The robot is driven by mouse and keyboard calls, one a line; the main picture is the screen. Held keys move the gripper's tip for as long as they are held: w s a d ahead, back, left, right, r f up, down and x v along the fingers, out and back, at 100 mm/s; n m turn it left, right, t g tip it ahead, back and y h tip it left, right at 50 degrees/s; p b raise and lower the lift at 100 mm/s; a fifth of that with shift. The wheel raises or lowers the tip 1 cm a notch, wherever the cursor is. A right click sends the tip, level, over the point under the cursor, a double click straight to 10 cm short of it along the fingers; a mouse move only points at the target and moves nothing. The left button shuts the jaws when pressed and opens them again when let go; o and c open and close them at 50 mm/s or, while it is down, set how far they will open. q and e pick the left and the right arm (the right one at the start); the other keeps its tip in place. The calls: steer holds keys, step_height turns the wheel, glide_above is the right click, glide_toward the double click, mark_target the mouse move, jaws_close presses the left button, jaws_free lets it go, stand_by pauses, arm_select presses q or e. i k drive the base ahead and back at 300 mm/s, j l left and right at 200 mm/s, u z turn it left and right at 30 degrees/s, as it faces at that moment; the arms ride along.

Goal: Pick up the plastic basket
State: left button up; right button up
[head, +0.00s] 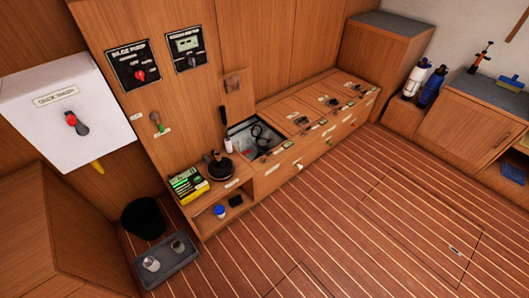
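I cannot make out a plastic basket for certain in the head view. A round black bin (143,217) stands on the floor at the lower left, beside the wooden bench; its mesh or solid wall is too dark to tell. A shallow grey tray (184,268) lies on the floor just in front of it, with two small metal-looking cups (151,263) in it. An open compartment (240,132) in the bench top holds dark coiled items. Neither of my grippers shows in this view.
The wooden bench (292,160) runs back along the wall, with a yellow-green box (188,185) on its near end. A wooden cabinet (85,235) closes off the lower left. A white box (65,118) hangs on the wall. The striped floor (350,220) is largely clear.

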mark_target(150, 263)
steer(key=u, duration=1.85)
